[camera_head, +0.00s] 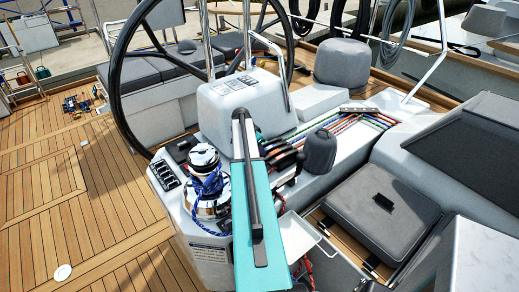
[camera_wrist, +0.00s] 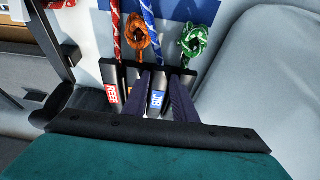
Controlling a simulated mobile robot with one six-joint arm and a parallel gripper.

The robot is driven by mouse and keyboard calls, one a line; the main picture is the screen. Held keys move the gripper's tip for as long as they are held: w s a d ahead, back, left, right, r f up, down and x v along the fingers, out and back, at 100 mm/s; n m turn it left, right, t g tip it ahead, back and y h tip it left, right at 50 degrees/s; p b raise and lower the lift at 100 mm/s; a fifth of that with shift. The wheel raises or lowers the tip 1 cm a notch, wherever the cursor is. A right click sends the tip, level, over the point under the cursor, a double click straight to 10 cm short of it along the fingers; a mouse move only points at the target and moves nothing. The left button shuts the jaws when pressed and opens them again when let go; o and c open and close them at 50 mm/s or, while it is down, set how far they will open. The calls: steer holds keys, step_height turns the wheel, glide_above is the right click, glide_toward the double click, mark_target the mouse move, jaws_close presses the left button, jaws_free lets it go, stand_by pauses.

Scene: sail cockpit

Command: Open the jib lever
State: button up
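A bank of dark clutch levers shows in the wrist view. The jib lever (camera_wrist: 157,98) carries a blue label, read upside down. A lever with a red label (camera_wrist: 112,94) is to its left. My gripper (camera_wrist: 159,75) has its two dark fingers on either side of the jib lever. The fingers look apart, with the lever between them; whether they touch it is unclear. In the head view the lever bank (camera_head: 285,160) shows just right of my teal arm, which hides part of it and my fingertips.
Red and blue ropes and knotted orange (camera_wrist: 137,38) and green (camera_wrist: 193,42) lines lie beyond the levers. A winch (camera_head: 205,165) with blue rope stands left of my arm, a dark-covered winch (camera_head: 320,151) right. The steering wheel (camera_head: 118,80) rises behind. Open teak deck (camera_head: 70,200) lies left.

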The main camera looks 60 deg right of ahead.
steer(key=shift+f, duration=0.1)
jaws_close()
steer(key=shift+s+d, duration=0.1)
steer(key=shift+d, duration=0.05)
steer(key=shift+w, duration=0.2)
